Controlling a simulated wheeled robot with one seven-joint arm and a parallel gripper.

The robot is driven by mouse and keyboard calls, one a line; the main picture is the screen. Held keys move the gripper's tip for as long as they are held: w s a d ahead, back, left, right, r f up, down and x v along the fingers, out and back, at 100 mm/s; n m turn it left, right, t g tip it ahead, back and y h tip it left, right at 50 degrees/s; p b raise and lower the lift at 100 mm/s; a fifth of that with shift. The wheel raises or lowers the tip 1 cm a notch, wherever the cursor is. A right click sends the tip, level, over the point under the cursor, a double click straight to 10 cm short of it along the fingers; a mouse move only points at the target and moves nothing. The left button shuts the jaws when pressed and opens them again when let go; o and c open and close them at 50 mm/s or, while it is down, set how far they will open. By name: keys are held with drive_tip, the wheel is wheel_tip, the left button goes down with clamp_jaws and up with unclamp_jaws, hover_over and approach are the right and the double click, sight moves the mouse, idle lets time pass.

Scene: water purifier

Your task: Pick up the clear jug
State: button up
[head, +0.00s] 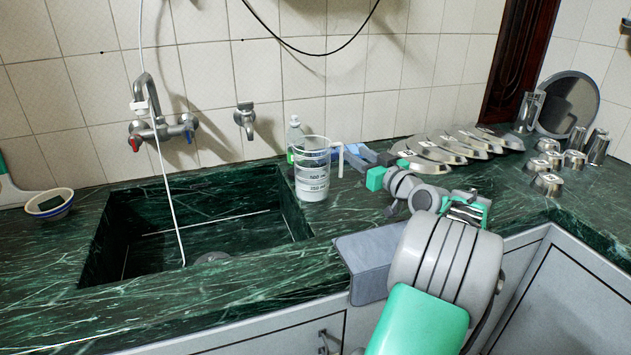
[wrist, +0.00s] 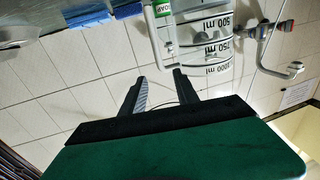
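The clear jug (head: 312,170) stands upright on the green counter at the right rim of the sink, with volume marks on its side and its handle (head: 341,160) facing right. In the wrist view the jug (wrist: 205,45) appears upside down at the top, with its handle (wrist: 158,45) on its left side. My gripper (wrist: 158,76) is open and empty, its two dark fingers apart and pointing toward the handle. In the head view my gripper (head: 355,158) is just right of the handle, partly hidden. I cannot tell any contact.
A soap bottle (head: 294,133) stands behind the jug. The sink (head: 200,235) opens to its left, with a faucet (head: 155,125) above. A small bowl (head: 50,204) is far left. Blue items lie behind my gripper.

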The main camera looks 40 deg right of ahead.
sight(341, 158)
drive_tip(key=w+f, duration=0.1)
drive_tip(key=w, duration=0.1)
drive_tip(key=w+f, duration=0.1)
drive_tip(key=w, duration=0.2)
drive_tip(key=w+f, duration=0.2)
drive_tip(key=shift+w+d, duration=0.3)
drive_tip(key=shift+w, duration=0.05)
drive_tip(key=shift+c, duration=0.3)
drive_tip(key=c, duration=0.7)
clamp_jaws()
